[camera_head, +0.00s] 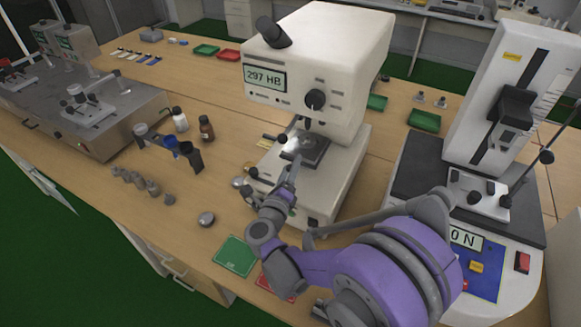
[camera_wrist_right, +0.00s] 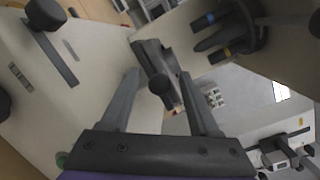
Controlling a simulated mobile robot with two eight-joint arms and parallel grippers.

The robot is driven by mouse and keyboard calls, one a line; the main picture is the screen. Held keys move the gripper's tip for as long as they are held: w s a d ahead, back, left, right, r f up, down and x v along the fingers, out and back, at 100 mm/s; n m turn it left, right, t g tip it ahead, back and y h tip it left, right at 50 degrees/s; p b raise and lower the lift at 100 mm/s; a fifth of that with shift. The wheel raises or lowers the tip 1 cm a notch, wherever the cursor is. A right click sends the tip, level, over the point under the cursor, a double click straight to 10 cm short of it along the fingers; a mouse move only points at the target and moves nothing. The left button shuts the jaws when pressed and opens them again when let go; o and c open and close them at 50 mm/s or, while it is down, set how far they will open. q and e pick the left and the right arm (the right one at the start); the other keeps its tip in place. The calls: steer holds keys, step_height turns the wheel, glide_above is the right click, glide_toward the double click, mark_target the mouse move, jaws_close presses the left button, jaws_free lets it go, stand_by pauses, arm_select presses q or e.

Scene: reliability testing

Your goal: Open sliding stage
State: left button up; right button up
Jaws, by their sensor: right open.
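The sliding stage (camera_head: 312,148) is a dark plate on the white hardness tester (camera_head: 350,60), under its lens and below the "297 HB" display. In the right wrist view the dark stage (camera_wrist_right: 150,58) shows edge-on, with a round dark knob (camera_wrist_right: 160,85) on its near side. My right gripper (camera_head: 293,168) reaches up to the front of the stage. In the wrist view its two fingers (camera_wrist_right: 159,75) stand apart, one on each side of the knob; I cannot tell whether they touch it. My left gripper is not in view.
A force tester (camera_head: 505,110) with a "0 N" display stands close on the right. Bottles (camera_head: 206,128), small weights (camera_head: 140,182) and a dark blue holder (camera_head: 172,143) stand left of the tester. A green card (camera_head: 234,255) lies at the bench's front edge.

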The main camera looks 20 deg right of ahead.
jaws_close()
stand_by(0.3)
stand_by(1.2)
